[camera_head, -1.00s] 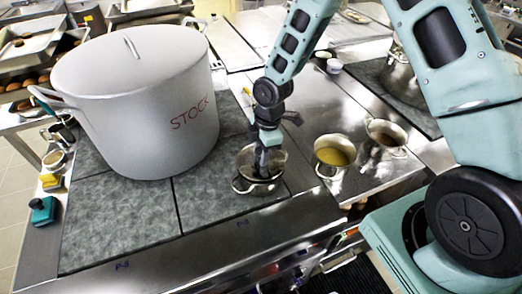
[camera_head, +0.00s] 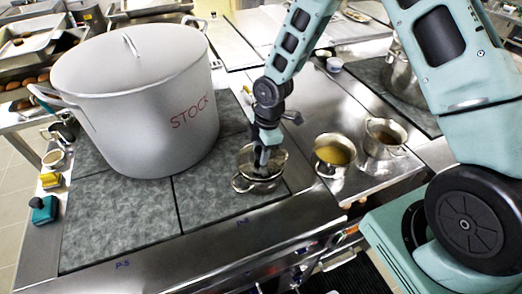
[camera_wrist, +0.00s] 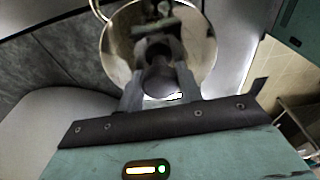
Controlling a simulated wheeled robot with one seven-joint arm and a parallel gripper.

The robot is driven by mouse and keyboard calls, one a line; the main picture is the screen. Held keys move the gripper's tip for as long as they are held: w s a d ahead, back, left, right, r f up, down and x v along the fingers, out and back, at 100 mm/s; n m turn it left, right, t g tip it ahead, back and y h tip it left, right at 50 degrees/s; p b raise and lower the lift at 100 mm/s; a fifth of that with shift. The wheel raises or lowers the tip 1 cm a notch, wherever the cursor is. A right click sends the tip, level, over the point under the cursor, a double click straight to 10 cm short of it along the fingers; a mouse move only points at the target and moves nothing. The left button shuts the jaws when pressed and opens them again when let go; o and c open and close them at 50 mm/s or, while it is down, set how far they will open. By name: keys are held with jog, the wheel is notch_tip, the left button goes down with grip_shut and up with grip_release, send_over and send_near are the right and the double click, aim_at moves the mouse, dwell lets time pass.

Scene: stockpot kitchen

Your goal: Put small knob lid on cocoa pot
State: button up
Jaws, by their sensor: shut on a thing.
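My gripper (camera_head: 263,158) is shut on the dark knob (camera_wrist: 158,82) of a small round metal lid (camera_wrist: 203,62). The lid appears level at the rim of a small two-handled metal pot (camera_head: 258,187) on the grey hob. I cannot tell whether it rests on the rim or is just above it, and the pot's contents are hidden. To the right, an open pot (camera_head: 333,168) holds yellow liquid, and another open pot (camera_head: 384,151) holds something brown. No label shows which is the cocoa pot.
A large lidded stockpot (camera_head: 150,120) marked STOCK stands just left of the small pot and is a tall obstacle. A teal item (camera_head: 43,210) and a yellow item (camera_head: 50,181) lie on the left ledge. Bare hob is free in front of the stockpot.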

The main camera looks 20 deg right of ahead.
jog(key=shift+f+b, duration=0.3)
jog(key=shift+f, duration=0.2)
dwell(0.5)
jog(key=o, duration=1.1)
notch_tip(320, 180, up, 17)
jog(key=d+b, duration=0.2)
jog(key=d, duration=0.1)
jog(key=s+a+f+m+b, duration=0.1)
jog(key=s+a+m+b, duration=0.1)
jog(key=s, duration=0.6)
jog(key=s+a+f+m+b, duration=0.1)
jog(key=s+a+m, duration=0.3)
jog(key=s, duration=0.4)
jog(key=s+a+m+h+b, duration=0.1)
jog(key=s+a+m+b, duration=0.2)
jog(key=s, duration=0.6)
jog(key=shift+a+f+m+b, duration=0.2)
jog(key=shift+f+m+b, duration=0.25)
jog(key=shift+m, duration=0.25)
